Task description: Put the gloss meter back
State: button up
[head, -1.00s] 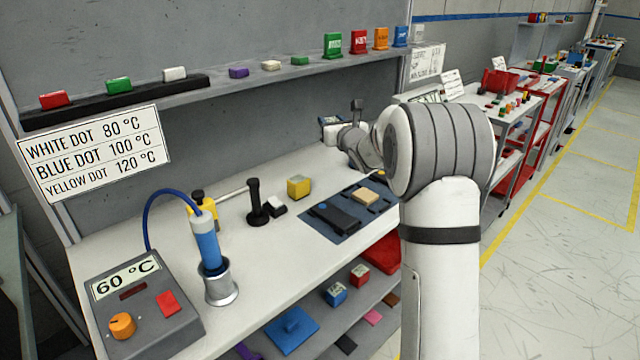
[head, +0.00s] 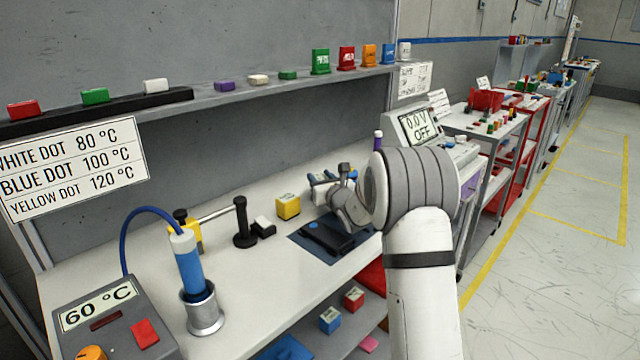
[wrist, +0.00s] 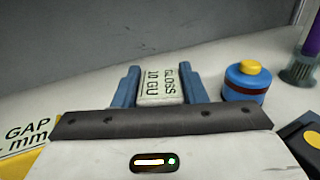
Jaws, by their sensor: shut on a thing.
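The gloss meter (wrist: 160,86), a pale block whose face reads "GLOSS 10 GU", is between the two blue fingers of my gripper (wrist: 160,88) in the wrist view. My gripper is shut on it. In the head view, my gripper (head: 322,180) is low over the back of the bench, right of the yellow cube (head: 288,206) and behind the dark blue mat (head: 312,252). The meter is mostly hidden there by my wrist. I cannot tell whether it touches the bench.
A blue round item with a yellow top (wrist: 246,82) stands close right of the fingers. A purple-topped tool (head: 378,140) stands farther right. A black tool (head: 326,238) lies on the mat. Several small blocks sit on the shelf (head: 215,98) above.

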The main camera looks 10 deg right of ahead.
jog(key=shift+f, duration=0.6)
jog(key=o, duration=1.2)
jog(key=shift+c, duration=0.2)
jog(key=shift+s+d, duration=0.1)
jog(key=shift+s, duration=0.05)
jog(key=v, duration=0.7)
jog(key=shift+s, duration=0.1)
